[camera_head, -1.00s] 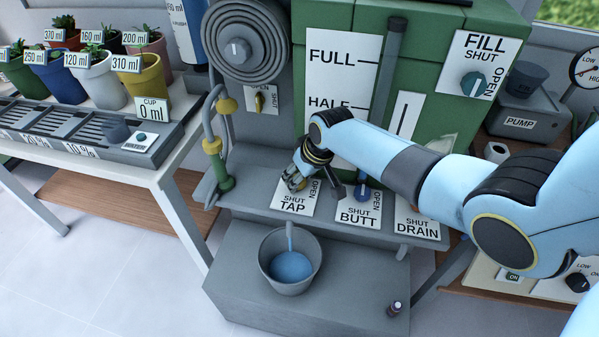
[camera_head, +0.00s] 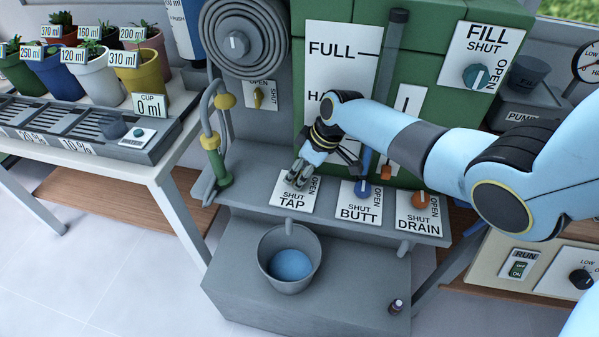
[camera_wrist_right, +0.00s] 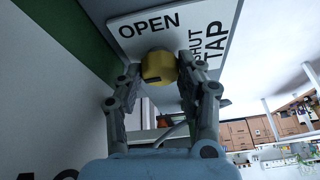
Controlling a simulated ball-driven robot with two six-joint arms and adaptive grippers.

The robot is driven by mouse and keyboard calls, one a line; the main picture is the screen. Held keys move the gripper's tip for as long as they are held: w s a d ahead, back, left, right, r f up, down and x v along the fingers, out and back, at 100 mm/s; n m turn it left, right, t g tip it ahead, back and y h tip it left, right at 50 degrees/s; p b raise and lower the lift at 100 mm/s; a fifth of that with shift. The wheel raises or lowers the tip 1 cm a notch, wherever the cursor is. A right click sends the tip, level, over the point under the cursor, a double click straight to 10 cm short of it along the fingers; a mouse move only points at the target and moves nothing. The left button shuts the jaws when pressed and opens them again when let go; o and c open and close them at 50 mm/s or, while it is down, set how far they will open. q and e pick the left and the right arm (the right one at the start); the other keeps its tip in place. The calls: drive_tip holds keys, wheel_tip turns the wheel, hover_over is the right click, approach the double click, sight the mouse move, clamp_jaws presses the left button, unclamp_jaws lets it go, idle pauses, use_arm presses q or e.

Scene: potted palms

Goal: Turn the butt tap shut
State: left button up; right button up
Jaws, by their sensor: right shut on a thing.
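The TAP plate (camera_head: 295,198) lies on the grey shelf, marked SHUT along its front and OPEN at its right side. My right gripper (camera_head: 295,181) reaches down onto this plate. In the right wrist view its fingers are shut on a yellow knob (camera_wrist_right: 158,67), next to the word OPEN; which way the knob points is unclear. A BUTT plate (camera_head: 360,207) with a blue knob (camera_head: 361,188) is just to the right, apart from the gripper. Below the TAP plate, a short spout (camera_head: 289,228) hangs over a grey bucket (camera_head: 268,265) with blue water (camera_head: 291,265). My left gripper is out of view.
A DRAIN plate (camera_head: 415,222) with an orange knob (camera_head: 420,199) is farther right. The green tank (camera_head: 455,150) stands behind the shelf. A hose stand (camera_head: 218,160) rises at left. Potted plants (camera_head: 98,75) fill the table at far left.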

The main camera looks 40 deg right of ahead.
drive_tip(key=o, duration=1.1)
drive_tip(key=shift+o, duration=0.2)
drive_tip(key=shift+r, duration=0.15)
drive_tip(key=v, duration=0.7)
drive_tip(key=shift+s, duration=0.15)
